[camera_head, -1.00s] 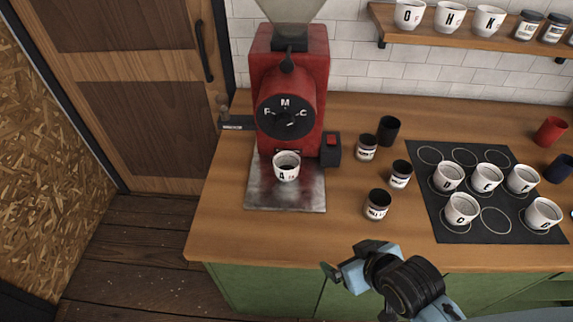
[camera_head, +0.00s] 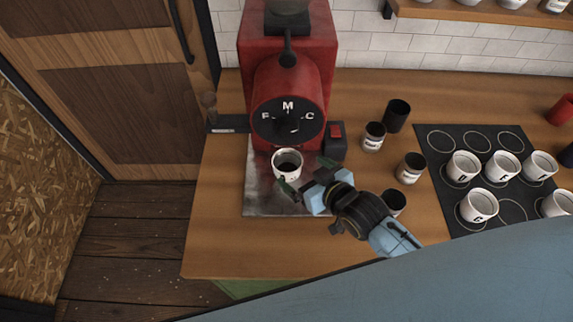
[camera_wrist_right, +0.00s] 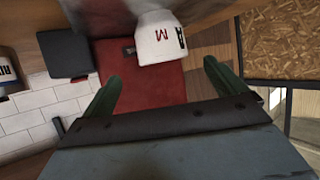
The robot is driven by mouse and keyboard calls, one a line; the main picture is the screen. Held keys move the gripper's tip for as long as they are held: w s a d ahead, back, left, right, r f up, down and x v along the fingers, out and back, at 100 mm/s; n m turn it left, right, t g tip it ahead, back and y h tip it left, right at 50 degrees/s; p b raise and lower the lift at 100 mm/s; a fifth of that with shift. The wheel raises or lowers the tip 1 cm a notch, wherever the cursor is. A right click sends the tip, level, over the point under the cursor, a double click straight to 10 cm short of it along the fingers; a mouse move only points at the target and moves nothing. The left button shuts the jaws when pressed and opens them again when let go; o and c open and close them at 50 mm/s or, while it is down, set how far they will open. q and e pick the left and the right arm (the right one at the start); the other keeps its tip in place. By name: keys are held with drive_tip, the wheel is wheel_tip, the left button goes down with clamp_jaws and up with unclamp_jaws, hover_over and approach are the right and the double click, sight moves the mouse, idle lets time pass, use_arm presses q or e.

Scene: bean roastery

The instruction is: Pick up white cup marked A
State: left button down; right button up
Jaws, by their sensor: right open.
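The white cup marked A (camera_head: 287,164) stands upright on the metal base plate (camera_head: 258,202) of the red grinder, with dark contents inside. My right gripper (camera_head: 302,187) is open and empty, close to the cup at its front right. In the right wrist view the cup (camera_wrist_right: 158,40) shows an A and an M. It lies ahead of the open green fingers (camera_wrist_right: 163,85), roughly between their lines and beyond the tips. My left gripper is not in view.
The red grinder (camera_head: 288,60) rises right behind the cup. Dark jars (camera_head: 411,168) and a black cup (camera_head: 396,115) stand to the right. A black mat (camera_head: 432,145) holds several white cups. The counter left of the plate (camera_head: 215,220) is clear.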

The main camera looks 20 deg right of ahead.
sight(280, 157)
drive_tip(key=shift+x, duration=0.8)
drive_tip(key=shift+w+a+f, duration=0.15)
drive_tip(key=shift+w, duration=0.15)
drive_tip(key=shift+x, duration=2.25)
drive_tip(key=shift+w+a, duration=0.25)
drive_tip(key=shift+w, duration=0.05)
drive_tip(key=shift+w+f, duration=0.15)
drive_tip(key=c, duration=1)
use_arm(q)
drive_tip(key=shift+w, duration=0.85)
use_arm(e)
drive_tip(key=shift+c, duration=1.4)
